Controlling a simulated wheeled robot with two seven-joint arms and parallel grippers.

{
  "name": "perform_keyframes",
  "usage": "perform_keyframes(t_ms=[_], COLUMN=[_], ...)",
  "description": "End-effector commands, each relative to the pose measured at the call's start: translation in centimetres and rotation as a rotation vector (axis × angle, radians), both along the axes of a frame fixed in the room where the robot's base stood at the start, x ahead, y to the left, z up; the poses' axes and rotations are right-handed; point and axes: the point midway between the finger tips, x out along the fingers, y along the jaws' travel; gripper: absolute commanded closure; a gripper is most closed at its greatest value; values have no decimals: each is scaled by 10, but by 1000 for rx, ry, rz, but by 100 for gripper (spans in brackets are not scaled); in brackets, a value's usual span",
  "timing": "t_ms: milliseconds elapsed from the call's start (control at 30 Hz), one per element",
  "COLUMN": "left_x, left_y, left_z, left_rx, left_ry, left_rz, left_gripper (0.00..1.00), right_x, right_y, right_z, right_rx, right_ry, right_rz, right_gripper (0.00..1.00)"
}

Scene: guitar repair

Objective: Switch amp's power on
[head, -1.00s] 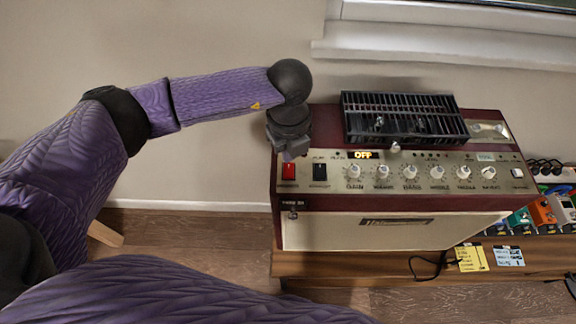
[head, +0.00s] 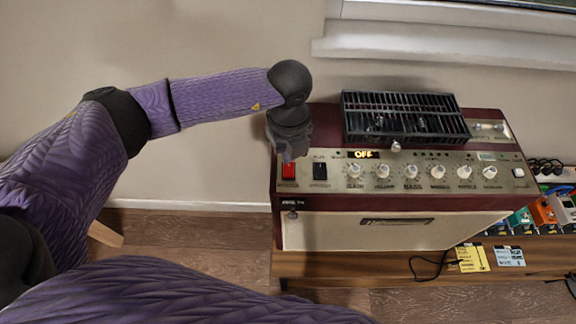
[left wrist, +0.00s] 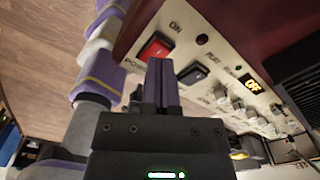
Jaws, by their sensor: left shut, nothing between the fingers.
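The amp (head: 355,220) is a dark red and cream box on a wooden shelf, with its control panel on top. Its red power switch (head: 288,171) is at the panel's left end, beside a black switch (head: 320,171). A small display (head: 363,154) reads OFF in yellow. My left gripper (head: 288,157) is shut and empty, pointing down just above the red switch's far edge. In the left wrist view, the shut fingers (left wrist: 162,85) are close to the red switch (left wrist: 155,47) and the black switch (left wrist: 196,73); I cannot tell whether they touch. My right gripper is not in view.
A black slatted vent box (head: 405,118) stands on the amp's back. A row of white knobs (head: 410,172) runs right along the panel. Colourful pedals (head: 540,212) and sticky notes (head: 472,258) are on the shelf at right. The wall is behind.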

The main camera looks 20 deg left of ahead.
Motion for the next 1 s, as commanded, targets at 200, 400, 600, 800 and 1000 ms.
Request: perform_keyframes(t_ms=[200, 400, 600, 800, 1000], left_x=[0, 0, 0, 0, 0], left_y=[0, 0, 0, 0, 0], left_z=[-4, -7, -10, -13, -16], left_rx=[0, 0, 0, 0, 0], left_ry=[0, 0, 0, 0, 0], left_rz=[0, 0, 0, 0, 0], left_gripper=[100, 100, 100, 100, 100], right_x=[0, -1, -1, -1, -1], right_y=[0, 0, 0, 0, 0], right_z=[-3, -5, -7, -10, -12], right_rx=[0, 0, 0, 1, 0], right_ry=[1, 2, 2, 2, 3], right_rz=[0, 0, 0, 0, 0], right_gripper=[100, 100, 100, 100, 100])
